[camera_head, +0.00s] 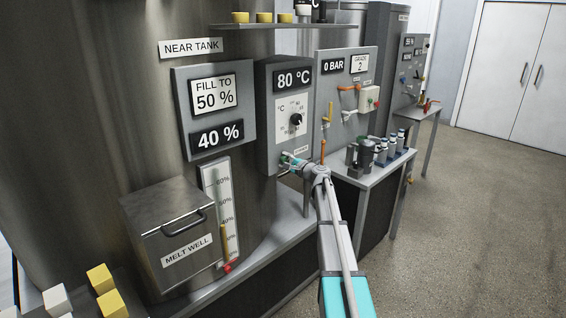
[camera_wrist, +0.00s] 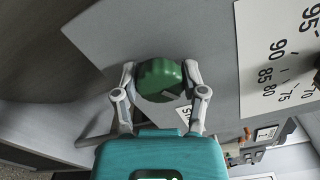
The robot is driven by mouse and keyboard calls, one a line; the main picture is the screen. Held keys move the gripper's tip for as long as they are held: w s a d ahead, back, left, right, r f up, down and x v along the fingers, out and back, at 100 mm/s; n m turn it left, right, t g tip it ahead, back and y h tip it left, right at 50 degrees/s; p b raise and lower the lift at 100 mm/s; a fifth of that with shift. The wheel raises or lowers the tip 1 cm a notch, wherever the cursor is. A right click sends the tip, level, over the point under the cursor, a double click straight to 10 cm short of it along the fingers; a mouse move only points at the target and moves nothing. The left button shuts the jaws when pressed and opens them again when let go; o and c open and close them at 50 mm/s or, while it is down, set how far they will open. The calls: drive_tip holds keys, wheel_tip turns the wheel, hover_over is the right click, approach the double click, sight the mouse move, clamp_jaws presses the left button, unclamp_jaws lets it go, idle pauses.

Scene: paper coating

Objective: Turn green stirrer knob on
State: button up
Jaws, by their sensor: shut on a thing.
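The green stirrer knob (camera_wrist: 160,79) is on the lower part of the grey control panel (camera_head: 268,84) in the middle of the head view. In the wrist view it is a round, ridged green knob between my fingers. My gripper (camera_wrist: 161,84) is shut on the knob, one finger on each side. In the head view my gripper (camera_head: 290,161) reaches the lower panel and mostly hides the knob. A small label beside the knob is partly hidden in the wrist view.
Above the knob is a black temperature dial (camera_head: 296,119) under an "80 °C" display (camera_head: 293,79). To the left are the near tank's "40 %" display (camera_head: 217,138) and the melt well (camera_head: 172,230). To the right, a side table (camera_head: 374,178) holds several small containers.

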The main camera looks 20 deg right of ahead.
drive_tip(key=shift+s+d+m, duration=0.1)
drive_tip(key=shift+d+m, duration=0.1)
drive_tip(key=shift+m, duration=0.4)
drive_tip(key=shift+f, duration=0.1)
drive_tip(key=o, duration=1.1)
drive_tip(key=shift+d, duration=0.1)
drive_tip(key=shift+o, duration=0.2)
drive_tip(key=v, duration=1.1)
drive_tip(key=shift+s, duration=0.45)
